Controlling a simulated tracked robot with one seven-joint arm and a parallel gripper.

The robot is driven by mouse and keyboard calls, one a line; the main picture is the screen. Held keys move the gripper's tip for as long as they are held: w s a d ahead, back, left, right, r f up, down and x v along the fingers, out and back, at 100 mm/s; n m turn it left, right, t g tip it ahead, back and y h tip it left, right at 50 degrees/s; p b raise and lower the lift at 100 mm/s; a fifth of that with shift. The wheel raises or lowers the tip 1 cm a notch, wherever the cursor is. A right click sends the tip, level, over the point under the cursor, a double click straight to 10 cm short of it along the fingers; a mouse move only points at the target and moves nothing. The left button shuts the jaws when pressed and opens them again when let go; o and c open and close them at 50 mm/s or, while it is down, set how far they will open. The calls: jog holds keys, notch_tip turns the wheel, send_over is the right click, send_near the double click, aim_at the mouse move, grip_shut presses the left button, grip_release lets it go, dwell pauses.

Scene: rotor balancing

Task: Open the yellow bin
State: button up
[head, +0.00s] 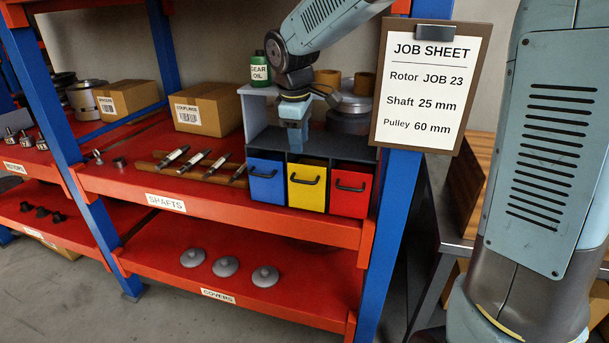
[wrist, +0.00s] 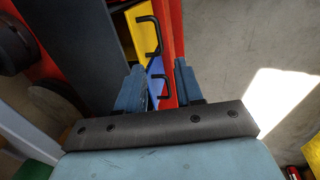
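The yellow bin (head: 307,187) sits in the grey bin rack between a blue bin and a red bin. Its front is flush with theirs, and its black handle is in plain view. In the head view my gripper (head: 295,146) hangs just above the yellow bin's top edge, pointing down. In the wrist view my gripper (wrist: 160,82) has its two fingers apart with nothing held. The yellow bin (wrist: 138,12) shows beyond the fingers, towards the top. A lower handle, apparently the blue bin's, appears between the fingers, but I cannot tell its distance from them.
The blue bin (head: 266,181) and the red bin (head: 350,191) flank it closely. A green oil bottle (head: 260,70) stands on the rack's left. The job sheet (head: 427,86) hangs at the right post. Shafts (head: 207,166) lie left of the rack. Floor is clear in front.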

aim_at(302, 181)
jog(key=f, duration=0.4)
jog(key=w+f, duration=0.1)
jog(key=f, duration=0.2)
jog(key=w+f, duration=0.1)
jog(key=f, duration=0.3)
jog(key=shift+d+f, duration=0.3)
jog(key=shift+d, duration=0.1)
jog(key=shift+c, duration=0.3)
grip_shut()
dwell(0.5)
